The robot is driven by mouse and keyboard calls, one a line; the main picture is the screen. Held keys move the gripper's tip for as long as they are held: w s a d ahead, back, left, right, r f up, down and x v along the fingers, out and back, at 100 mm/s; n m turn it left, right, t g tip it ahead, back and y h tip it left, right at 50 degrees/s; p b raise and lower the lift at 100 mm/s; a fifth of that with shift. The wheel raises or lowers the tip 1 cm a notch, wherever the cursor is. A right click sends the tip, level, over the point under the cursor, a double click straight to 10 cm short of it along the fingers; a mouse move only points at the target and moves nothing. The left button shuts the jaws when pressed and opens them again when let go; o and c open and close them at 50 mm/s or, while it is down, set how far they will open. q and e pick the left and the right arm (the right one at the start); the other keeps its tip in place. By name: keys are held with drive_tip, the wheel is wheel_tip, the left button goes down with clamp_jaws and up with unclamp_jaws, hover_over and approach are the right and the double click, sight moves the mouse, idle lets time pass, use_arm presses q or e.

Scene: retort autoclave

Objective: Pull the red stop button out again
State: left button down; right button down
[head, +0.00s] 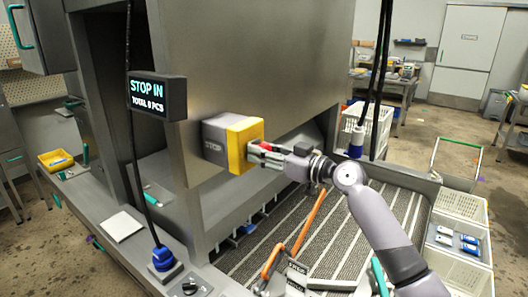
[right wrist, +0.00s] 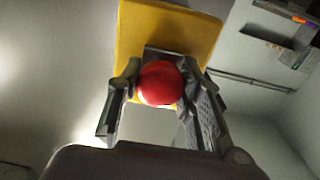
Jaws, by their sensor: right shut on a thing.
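The red stop button (head: 264,146) sits on the yellow front of a grey box (head: 243,146) marked STOP, fixed to the side of the steel machine. My right gripper (head: 262,155) reaches it from the right and is shut on the button. In the right wrist view the round red button (right wrist: 159,83) lies between the two fingers (right wrist: 160,92), with the yellow plate (right wrist: 165,30) behind it. A hanging display (head: 157,95) reads STOP IN and a TOTAL line in PCS. My left gripper is not in view.
Below my right arm is a striped conveyor bed (head: 330,235) with an orange-handled part (head: 295,245) near its front. A white crate (head: 372,128) stands behind the arm. A blue plug-like fitting (head: 163,257) sits on the left ledge. Open air surrounds the box's right side.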

drive_tip(key=shift+s+d+f+b, duration=0.15)
drive_tip(key=shift+d+f+b, duration=0.15)
drive_tip(key=shift+b, duration=0.5)
drive_tip(key=shift+s+d+b, duration=0.15)
drive_tip(key=shift+b, duration=0.15)
drive_tip(key=shift+d+r, duration=0.1)
drive_tip(key=shift+r, duration=0.05)
drive_tip(key=c, duration=1.5)
unclamp_jaws()
drive_tip(key=o, duration=0.4)
drive_tip(key=shift+s+d+r, duration=0.15)
drive_tip(key=shift+s+d, duration=0.05)
drive_tip(key=shift+s, duration=0.05)
drive_tip(key=shift+o, duration=0.2)
drive_tip(key=shift+w+a, duration=0.1)
